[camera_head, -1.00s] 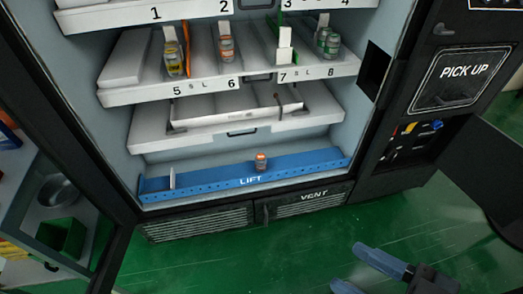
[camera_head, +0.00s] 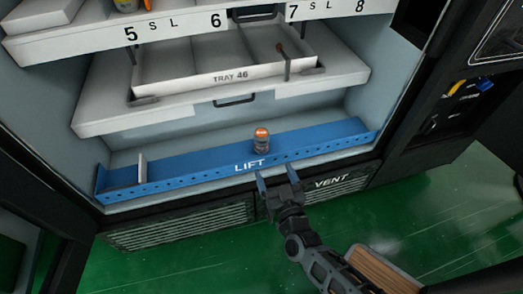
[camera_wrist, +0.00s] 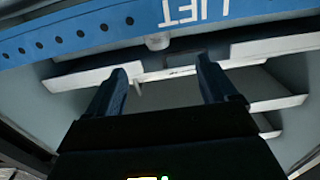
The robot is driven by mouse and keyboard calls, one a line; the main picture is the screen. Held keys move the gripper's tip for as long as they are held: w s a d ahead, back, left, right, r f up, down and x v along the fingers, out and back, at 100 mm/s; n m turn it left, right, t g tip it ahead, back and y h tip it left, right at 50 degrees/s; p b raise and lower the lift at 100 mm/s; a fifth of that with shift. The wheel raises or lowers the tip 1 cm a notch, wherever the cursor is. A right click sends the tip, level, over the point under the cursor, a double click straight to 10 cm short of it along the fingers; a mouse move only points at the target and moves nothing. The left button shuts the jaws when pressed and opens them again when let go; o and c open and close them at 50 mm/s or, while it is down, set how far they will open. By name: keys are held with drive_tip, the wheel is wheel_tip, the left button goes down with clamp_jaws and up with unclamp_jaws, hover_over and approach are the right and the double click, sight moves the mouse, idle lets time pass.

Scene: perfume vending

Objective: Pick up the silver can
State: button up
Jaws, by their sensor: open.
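The silver can (camera_head: 261,146), small with an orange top, stands upright on the blue lift (camera_head: 200,167) at the bottom of the vending machine. My gripper (camera_head: 276,176) is open and empty, in front of the lift's front wall and just below and right of the can in the head view. Its fingers point toward the machine and do not touch the can. In the wrist view the two fingers (camera_wrist: 161,68) are spread apart below the upside-down LIFT lettering. A small grey shape (camera_wrist: 157,42) between them at the lift's edge looks like part of the can.
The lift's perforated front wall stands between my gripper and the can. A white tray marked 46 (camera_head: 240,76) sits on a shelf above. A thin upright divider (camera_head: 141,168) stands at the lift's left end. The green floor (camera_head: 210,262) in front is clear.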

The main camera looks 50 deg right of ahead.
sight(264, 144)
drive_tip(key=x, duration=0.4)
drive_tip(key=f+b+x, duration=0.1)
drive_tip(key=x, duration=0.1)
drive_tip(key=shift+s+d, duration=0.1)
drive_tip(key=shift+d, duration=0.05)
drive_tip(key=shift+b+x, duration=0.85)
drive_tip(key=shift+x, duration=2.7)
drive_tip(key=shift+r, duration=0.1)
drive_tip(key=shift+s, duration=0.1)
drive_tip(key=c, duration=1.2)
drive_tip(key=shift+c, duration=0.3)
drive_tip(key=shift+r, duration=0.15)
